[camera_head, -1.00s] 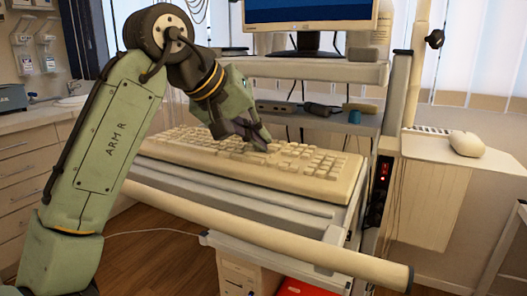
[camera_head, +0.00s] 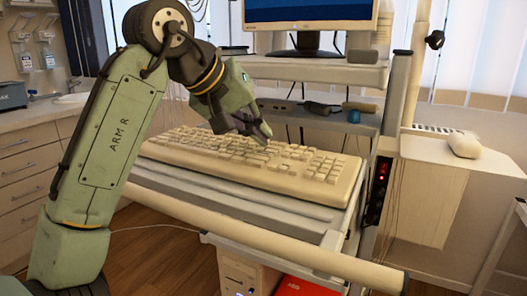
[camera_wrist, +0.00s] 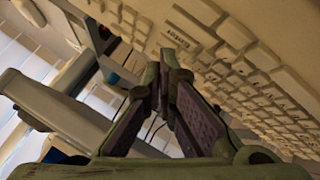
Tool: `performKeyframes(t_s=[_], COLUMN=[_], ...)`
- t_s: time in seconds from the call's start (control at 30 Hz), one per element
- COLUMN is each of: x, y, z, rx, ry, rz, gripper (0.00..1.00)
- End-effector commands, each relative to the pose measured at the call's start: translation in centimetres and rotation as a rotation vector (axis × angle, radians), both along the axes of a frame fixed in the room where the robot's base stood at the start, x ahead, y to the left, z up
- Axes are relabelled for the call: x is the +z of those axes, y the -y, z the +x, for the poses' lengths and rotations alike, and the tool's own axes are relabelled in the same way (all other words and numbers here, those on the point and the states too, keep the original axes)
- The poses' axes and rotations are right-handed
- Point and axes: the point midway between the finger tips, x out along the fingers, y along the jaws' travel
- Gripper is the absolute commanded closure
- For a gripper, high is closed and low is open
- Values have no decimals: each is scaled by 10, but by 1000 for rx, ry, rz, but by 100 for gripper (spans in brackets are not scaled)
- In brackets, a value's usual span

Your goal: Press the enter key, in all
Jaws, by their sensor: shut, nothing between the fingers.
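The cream keyboard (camera_head: 310,165) lies on the cart's pull-out shelf. In the wrist view, the keyboard (camera_wrist: 275,75) fills the upper right. My gripper (camera_head: 266,141) is shut and empty, its tips over the middle of the keyboard; a small gap to the keys seems to show. In the wrist view, my gripper's tips (camera_wrist: 162,60) lie close to the key rows. A wide key (camera_wrist: 185,40) with small lettering sits just beyond the tips; its label is too blurred to read surely. I cannot tell for certain which key is enter.
A monitor (camera_head: 310,12) stands on the cart's upper shelf (camera_head: 310,70). A blue-capped item (camera_head: 353,116) and dark devices sit on the shelf below. A pale bar (camera_head: 270,240) runs across the cart's front. A mouse (camera_head: 464,145) rests on a side shelf at right.

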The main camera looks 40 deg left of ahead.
Motion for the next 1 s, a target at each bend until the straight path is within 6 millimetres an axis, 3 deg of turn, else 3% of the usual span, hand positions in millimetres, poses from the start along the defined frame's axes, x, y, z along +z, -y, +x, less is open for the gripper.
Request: performKeyframes(t_s=[0.57,1.0], x=[50,50], y=[0,0], z=[0,0], rx=[-1,0], ry=[2,0], rz=[-1,0], gripper=[100,100])
